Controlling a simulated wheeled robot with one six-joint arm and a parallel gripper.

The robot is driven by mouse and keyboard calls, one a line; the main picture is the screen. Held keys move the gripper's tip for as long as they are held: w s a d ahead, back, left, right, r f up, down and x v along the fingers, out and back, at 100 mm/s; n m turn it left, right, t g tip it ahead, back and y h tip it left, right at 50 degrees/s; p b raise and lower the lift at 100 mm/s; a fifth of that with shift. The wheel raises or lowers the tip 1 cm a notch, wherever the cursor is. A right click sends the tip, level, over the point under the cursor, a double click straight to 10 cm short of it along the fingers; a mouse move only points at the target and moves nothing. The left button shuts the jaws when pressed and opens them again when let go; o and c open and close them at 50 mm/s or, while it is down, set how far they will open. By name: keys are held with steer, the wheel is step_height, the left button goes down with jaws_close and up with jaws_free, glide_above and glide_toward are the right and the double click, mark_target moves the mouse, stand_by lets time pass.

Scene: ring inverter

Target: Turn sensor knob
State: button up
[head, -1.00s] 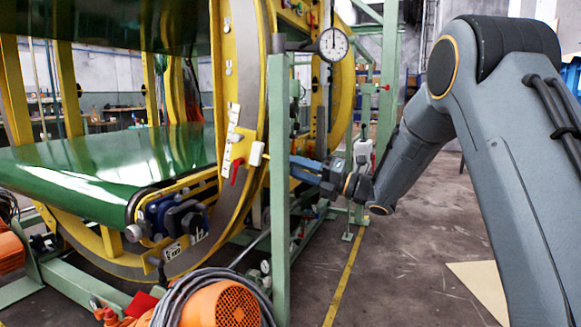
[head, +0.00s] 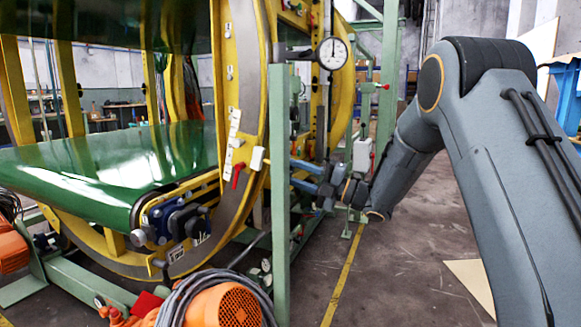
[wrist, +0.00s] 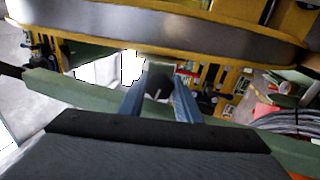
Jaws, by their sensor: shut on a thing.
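My gripper (head: 293,173) reaches in from the right, with its two blue fingers pointing left at the green upright post (head: 280,150). In the head view one finger is above the other, and the fingertips end beside or behind the post. What they grip is hidden there. In the wrist view the two fingers (wrist: 158,82) reach forward on either side of a small greenish part with a pale spot (wrist: 157,94), taken to be the sensor knob. Its details are too small and dark to tell. The fingers stand a little apart, shut on it.
The yellow ring frame (head: 245,120) and green conveyor belt (head: 110,170) stand left of the post. A dial gauge (head: 332,53) sits above the gripper. An orange motor with coiled cables (head: 225,305) is at the front. Open floor (head: 410,260) lies at right.

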steer(key=shift+m+p, duration=1.1)
steer(key=shift+m, duration=1)
steer(key=o, duration=1.1)
steer(key=shift+c, duration=0.2)
steer(key=v, duration=0.7)
steer(key=shift+d+f+p, duration=0.2)
steer(key=shift+d+p, duration=0.1)
steer(key=shift+d, duration=0.05)
